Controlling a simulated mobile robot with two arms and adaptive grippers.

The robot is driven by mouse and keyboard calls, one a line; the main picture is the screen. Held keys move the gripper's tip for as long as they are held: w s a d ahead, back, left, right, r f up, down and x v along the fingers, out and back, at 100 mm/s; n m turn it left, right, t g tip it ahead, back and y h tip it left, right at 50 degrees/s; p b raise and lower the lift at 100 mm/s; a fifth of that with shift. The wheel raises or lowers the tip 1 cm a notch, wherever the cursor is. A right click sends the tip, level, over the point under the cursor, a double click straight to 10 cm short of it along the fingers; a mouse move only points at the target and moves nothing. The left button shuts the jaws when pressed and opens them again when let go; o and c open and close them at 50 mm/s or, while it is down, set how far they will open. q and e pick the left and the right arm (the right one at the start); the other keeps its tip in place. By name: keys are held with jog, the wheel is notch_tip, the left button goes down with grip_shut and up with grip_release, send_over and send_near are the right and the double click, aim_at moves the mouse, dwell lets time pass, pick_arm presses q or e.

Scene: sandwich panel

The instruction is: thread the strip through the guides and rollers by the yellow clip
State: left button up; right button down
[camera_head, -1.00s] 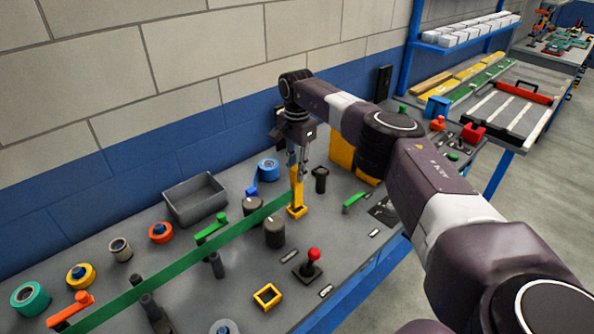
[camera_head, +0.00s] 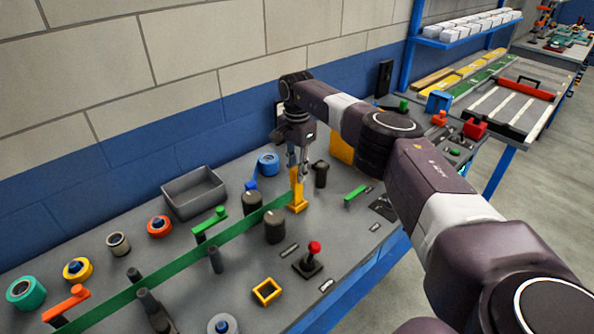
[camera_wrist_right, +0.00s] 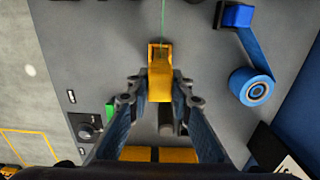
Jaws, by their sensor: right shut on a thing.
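The green strip (camera_head: 178,264) runs from the lower left up to the yellow clip (camera_head: 297,203) at its right end. My right gripper (camera_head: 297,170) is shut on the upper part of the clip. In the right wrist view the clip (camera_wrist_right: 159,80) lies between the fingertips (camera_wrist_right: 159,100), with the strip (camera_wrist_right: 163,22) leading away as a thin line. The strip passes between two dark rollers, one behind (camera_head: 252,203) and one in front (camera_head: 275,228). Farther left it runs by dark guide posts (camera_head: 215,260) (camera_head: 148,302). My left gripper is out of view.
A grey bin (camera_head: 194,193) stands by the wall. An orange lever (camera_head: 67,302) and a green lever (camera_head: 208,222) are near the strip. A red-knobbed joystick (camera_head: 311,258) and a yellow square frame (camera_head: 267,291) sit in front. A blue tape roll (camera_head: 268,163) is behind.

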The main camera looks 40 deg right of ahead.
jog(key=c, duration=1.7)
grip_release()
jog(key=shift+o, duration=0.2)
notch_tip(320, 180, up, 9)
jog(key=p, duration=0.6)
jog(key=shift+f, duration=0.1)
